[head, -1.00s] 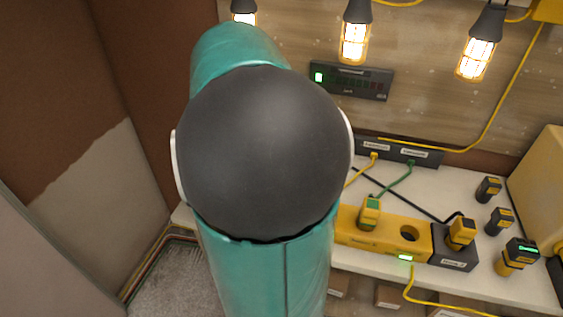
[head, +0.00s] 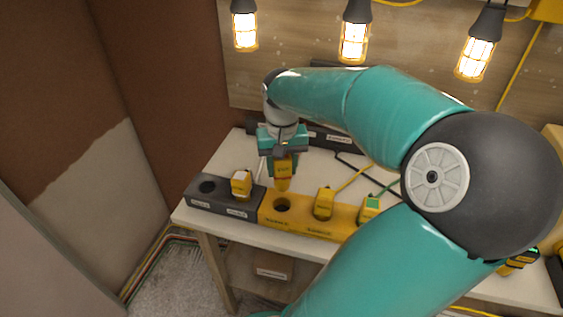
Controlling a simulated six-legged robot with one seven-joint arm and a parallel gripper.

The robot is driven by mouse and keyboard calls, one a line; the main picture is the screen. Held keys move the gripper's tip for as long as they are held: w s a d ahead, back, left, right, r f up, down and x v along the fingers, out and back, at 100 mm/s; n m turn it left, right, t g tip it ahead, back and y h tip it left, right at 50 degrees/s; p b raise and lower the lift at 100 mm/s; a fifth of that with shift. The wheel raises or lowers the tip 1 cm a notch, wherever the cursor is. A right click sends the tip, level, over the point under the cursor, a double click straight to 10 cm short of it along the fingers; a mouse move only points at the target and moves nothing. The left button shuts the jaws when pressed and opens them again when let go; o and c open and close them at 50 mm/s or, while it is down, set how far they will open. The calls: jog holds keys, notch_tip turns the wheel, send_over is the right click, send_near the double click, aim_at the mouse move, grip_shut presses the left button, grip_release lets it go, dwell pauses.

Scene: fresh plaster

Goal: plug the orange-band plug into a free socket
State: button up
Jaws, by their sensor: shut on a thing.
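My gripper (head: 283,157) is shut on a yellow plug (head: 283,171) and holds it upright above the yellow power strip (head: 262,208). Its band looks orange, but it is small. The plug's lower end is just above and behind an empty round socket (head: 281,205) at the left of that strip; I cannot tell whether they touch. A dark power strip (head: 221,202) to the left has another empty socket (head: 207,187) and a white-topped plug (head: 241,184). The yellow strip also holds a yellow plug (head: 324,203) and a green-topped plug (head: 370,207).
The strips stand on a white bench (head: 240,146). My arm crosses the bench's right side and hides much of it; a dark-topped plug (head: 515,263) shows at its edge. Caged lamps (head: 355,40) hang above. Cables rise from the seated plugs.

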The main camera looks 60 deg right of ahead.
aim_at(282, 190)
jog(key=shift+f, duration=4.35)
jog(key=shift+f, duration=0.4)
jog(key=shift+f, duration=0.1)
jog(key=o, duration=1.1)
jog(key=shift+o, duration=0.2)
notch_tip(282, 190, up, 14)
jog(key=shift+f, duration=0.15)
